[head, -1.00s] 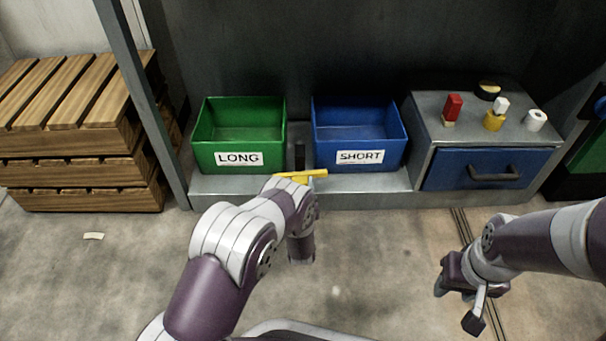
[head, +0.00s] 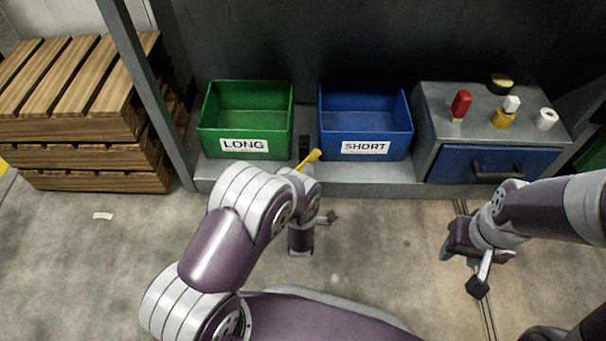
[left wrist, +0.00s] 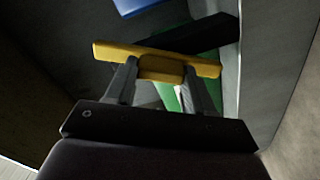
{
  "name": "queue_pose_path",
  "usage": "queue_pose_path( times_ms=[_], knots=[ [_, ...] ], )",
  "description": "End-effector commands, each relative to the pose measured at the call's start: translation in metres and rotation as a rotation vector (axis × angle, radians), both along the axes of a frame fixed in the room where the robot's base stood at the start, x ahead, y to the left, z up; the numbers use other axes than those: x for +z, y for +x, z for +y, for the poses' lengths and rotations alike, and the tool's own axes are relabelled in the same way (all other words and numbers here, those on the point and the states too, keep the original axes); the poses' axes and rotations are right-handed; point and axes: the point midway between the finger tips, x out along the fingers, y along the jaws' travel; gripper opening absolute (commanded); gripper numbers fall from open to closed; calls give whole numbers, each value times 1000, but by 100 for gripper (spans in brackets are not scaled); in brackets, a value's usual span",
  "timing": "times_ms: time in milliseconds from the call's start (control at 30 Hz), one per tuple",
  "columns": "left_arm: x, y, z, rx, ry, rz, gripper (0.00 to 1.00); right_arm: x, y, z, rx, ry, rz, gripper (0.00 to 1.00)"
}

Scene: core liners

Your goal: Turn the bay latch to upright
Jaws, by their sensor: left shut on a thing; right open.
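The yellow bay latch (head: 309,160) is a bar on a dark mount between the two bins, just above the ledge. In the head view it slants, its right end up, and my left arm hides its lower end. In the left wrist view the latch (left wrist: 160,66) crosses between the fingers of my left gripper (left wrist: 160,84), which is shut on its middle. In the head view my left arm hides these fingers. My right gripper (head: 464,270) is open and empty above the floor at the right, away from the latch.
A green LONG bin (head: 245,147) and a blue SHORT bin (head: 366,147) flank the latch. A grey cabinet (head: 433,115) with a blue drawer (head: 470,165) and several small items stands right. A metal post (head: 150,100) and wooden crates (head: 90,127) are left. The front floor is mostly clear.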

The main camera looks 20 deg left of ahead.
Motion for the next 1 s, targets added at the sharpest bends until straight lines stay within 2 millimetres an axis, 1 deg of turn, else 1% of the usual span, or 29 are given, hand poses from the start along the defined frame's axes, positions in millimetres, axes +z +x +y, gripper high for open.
queue_pose_path(
  times_ms=[33, 200, 500, 700, 1000],
  knots=[
    [3, 2, 1, 4, -42, -17, 0, 2, 0, 0, 0, 0, 0, 43],
    [3, 3, 1, 4, -189, -60, 0, 6, 0, 0, 0, 0, 0, 43],
    [2, 3, 2, 3, -395, -121, 0, 10, 0, 0, 0, 0, 0, 43],
    [1, 3, 2, 4, -479, -145, 0, 11, 0, 0, 0, 0, 0, 43],
    [1, 4, 2, 4, -529, -161, 0, 12, 0, 0, 0, 0, 0, 43]
  ],
)
